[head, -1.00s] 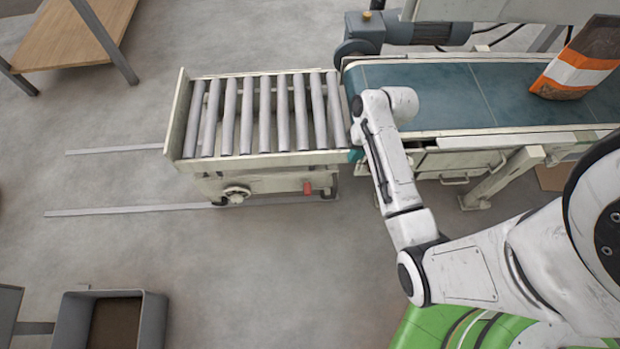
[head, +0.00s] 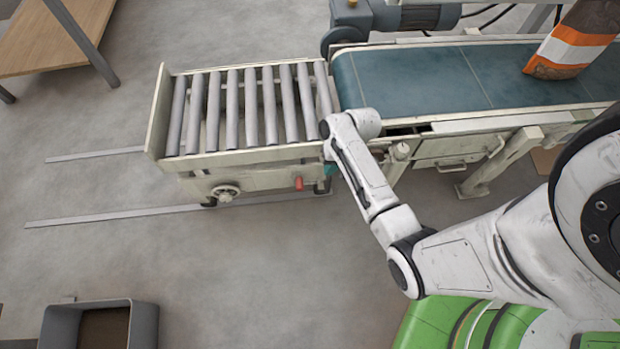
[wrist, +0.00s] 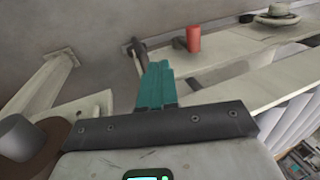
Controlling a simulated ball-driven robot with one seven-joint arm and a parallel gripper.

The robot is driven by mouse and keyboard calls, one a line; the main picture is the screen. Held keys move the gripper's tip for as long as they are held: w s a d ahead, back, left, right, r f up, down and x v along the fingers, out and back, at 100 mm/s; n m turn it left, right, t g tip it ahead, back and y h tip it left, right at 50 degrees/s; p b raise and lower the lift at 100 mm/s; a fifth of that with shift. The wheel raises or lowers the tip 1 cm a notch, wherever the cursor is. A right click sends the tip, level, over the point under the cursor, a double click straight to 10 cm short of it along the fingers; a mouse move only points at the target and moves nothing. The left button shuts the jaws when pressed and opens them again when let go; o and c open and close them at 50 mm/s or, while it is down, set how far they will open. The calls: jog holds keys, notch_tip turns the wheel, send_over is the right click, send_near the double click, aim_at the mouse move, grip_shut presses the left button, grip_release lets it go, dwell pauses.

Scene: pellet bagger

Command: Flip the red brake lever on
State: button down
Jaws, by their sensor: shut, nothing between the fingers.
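The red brake lever (head: 299,184) is a small red handle on the front side of the roller cart (head: 235,158), near its right end. It also shows in the wrist view as a red cylinder (wrist: 193,39), beyond the fingertips and to their right. My gripper (head: 331,170) is at the cart's right end, largely hidden by my own arm in the head view. In the wrist view its teal fingers (wrist: 156,84) are closed together and empty. They look apart from the lever.
A round handwheel (head: 226,192) sits left of the lever on the cart's side. The belt conveyor (head: 480,75) with an orange-and-white bag (head: 575,45) adjoins the cart on the right. Floor rails (head: 95,216) run left from the cart. Open floor lies in front of it.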

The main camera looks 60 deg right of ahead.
aim_at(300, 188)
jog(key=w+a+f+b, duration=0.3)
jog(key=w+f+b, duration=0.1)
jog(key=f, duration=0.3)
jog(key=shift+w+a+f, duration=0.25)
jog(key=shift+w+a, duration=0.1)
jog(key=shift+w, duration=0.05)
jog(key=shift+w+r, duration=0.1)
jog(key=shift+w+a+g, duration=0.15)
jog(key=shift+a+g, duration=0.05)
jog(key=shift+g, duration=0.1)
